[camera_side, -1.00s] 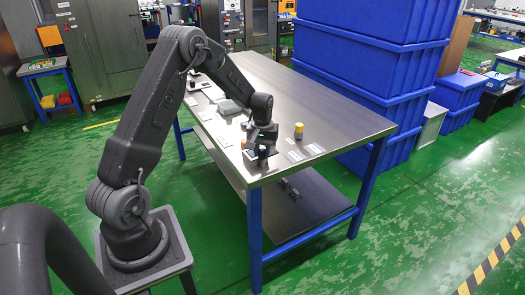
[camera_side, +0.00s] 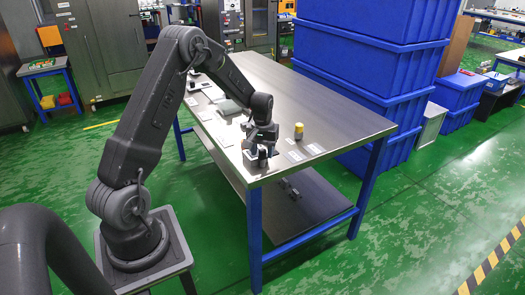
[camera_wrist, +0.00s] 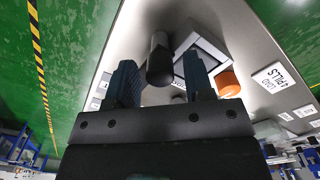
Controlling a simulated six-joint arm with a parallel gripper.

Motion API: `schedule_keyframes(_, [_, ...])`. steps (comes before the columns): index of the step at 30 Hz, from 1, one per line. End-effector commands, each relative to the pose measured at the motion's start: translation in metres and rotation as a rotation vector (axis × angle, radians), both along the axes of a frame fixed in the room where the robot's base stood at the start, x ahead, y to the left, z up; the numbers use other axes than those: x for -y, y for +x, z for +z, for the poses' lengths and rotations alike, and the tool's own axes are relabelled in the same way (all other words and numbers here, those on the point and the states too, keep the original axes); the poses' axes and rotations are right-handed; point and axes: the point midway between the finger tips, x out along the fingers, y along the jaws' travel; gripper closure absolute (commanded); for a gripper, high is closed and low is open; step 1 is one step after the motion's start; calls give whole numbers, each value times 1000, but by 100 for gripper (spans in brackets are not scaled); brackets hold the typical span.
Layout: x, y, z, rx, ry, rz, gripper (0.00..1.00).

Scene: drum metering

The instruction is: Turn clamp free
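My gripper (camera_wrist: 160,78) is open in the wrist view, its two dark fingers spread apart. A black upright cylinder (camera_wrist: 159,55), which may be the clamp's handle, stands between the fingers with a gap visible on both sides. A pale square frame or block (camera_wrist: 207,50) lies just beside it, partly behind the right finger. In the side view my gripper (camera_side: 260,150) is low over the near corner of the table, by a small dark upright post (camera_side: 262,158). The clamp's exact shape and position are hard to tell.
A steel table (camera_side: 300,95) carries a yellow-topped cylinder (camera_side: 299,131) to the right of my gripper, white label cards (camera_side: 294,156) and a grey-green box (camera_side: 230,107). Blue crates (camera_side: 370,65) stand beyond the table.

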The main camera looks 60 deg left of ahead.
Motion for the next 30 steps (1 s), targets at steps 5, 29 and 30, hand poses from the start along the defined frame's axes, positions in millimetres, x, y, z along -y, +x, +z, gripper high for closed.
schedule_keyframes(5, [0, 0, -1, -1, -1, 1, 48])
schedule_keyframes(29, [0, 0, 119, 3, 1, 1, 48])
schedule_keyframes(30, [0, 0, 124, 1, 1, 1, 48])
